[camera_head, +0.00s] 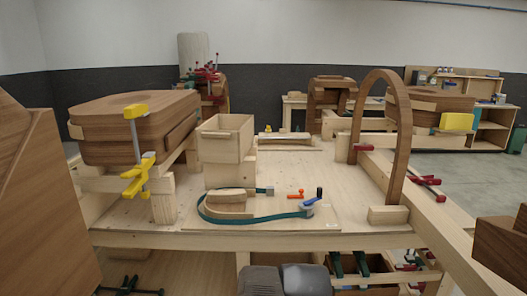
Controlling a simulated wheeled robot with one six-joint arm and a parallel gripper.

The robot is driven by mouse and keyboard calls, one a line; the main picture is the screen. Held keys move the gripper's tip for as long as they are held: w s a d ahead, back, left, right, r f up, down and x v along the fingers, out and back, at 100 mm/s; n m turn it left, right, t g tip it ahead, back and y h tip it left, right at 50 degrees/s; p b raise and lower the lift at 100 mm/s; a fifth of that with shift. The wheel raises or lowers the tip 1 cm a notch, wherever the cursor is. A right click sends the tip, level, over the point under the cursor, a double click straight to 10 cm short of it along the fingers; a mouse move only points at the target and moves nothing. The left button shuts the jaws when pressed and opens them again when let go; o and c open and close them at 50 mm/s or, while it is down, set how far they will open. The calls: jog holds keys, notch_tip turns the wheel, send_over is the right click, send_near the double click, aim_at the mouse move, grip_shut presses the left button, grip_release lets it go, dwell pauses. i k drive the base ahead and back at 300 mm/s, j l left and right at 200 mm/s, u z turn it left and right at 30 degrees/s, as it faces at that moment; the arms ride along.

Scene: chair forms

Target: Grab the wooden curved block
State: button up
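A pale wooden curved block (229,204) with a rounded left end lies on a thin board (290,222) on the workbench. A dark green strap (260,219) loops around its left side and front, with a blue and grey fitting at its right end. A tall brown bent-wood arch (403,125) stands upright at the right of the bench; it is also curved wood. I cannot make out my gripper; dark grey rounded shapes at the bottom edge look like part of my own body.
A pale open box (223,142) stands behind the block. A thick clamped brown seat form (110,128) sits at the left. A small orange tool (296,194) and a blue-topped piece lie right of the block. A beam and red clamps (428,181) edge the right side.

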aim_at(213, 197)
jog(key=k, duration=0.1)
jog(key=i+j+u, duration=0.25)
jog(key=i, duration=0.6)
jog(key=i+j+u, duration=0.1)
jog(key=i+u, duration=0.15)
jog(key=i, duration=0.6)
